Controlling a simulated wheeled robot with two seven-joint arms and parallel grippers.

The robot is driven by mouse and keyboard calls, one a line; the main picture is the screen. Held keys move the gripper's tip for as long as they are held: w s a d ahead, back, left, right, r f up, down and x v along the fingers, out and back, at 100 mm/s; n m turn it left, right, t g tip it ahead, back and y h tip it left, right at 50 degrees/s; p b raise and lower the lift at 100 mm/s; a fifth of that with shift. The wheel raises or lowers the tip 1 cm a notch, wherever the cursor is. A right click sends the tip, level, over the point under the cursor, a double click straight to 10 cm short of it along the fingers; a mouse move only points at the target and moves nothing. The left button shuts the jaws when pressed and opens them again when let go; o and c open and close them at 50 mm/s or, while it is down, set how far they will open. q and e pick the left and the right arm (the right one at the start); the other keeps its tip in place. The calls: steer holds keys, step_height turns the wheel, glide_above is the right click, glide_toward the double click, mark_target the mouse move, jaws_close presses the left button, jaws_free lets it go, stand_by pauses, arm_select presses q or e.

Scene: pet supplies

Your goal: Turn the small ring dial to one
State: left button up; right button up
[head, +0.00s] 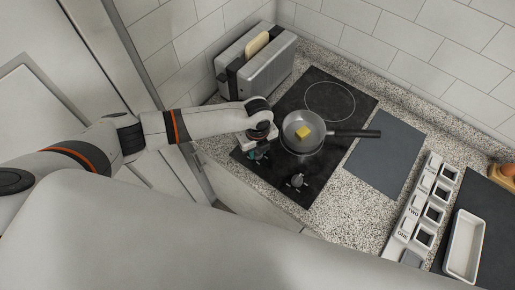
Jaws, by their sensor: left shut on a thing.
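The black cooktop (349,96) lies on the speckled counter, with dials along its front-left edge. My left gripper (257,149) reaches down at its left corner and is shut on the left dial (258,157), which it mostly hides. A second dial (297,182) stands free to the right, apart from the gripper. The dial's markings and setting are too small to read. A pan (293,122) with a yellow block (303,132) in it sits on the near ring; the far ring outline (330,83) is bare. My right gripper is out of view.
A toaster (270,71) with bread stands behind my left arm. A dark grey mat (386,153) lies right of the cooktop, under the pan handle's side. Further right are a white compartment rack (404,227) labelled ONE and TWO and a white tray (465,245).

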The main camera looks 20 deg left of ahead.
arm_select(q)
steer(key=shift+r, duration=0.1)
steer(key=o, duration=1)
steer(key=shift+r+b, duration=1.8)
steer(key=shift+r, duration=4.2)
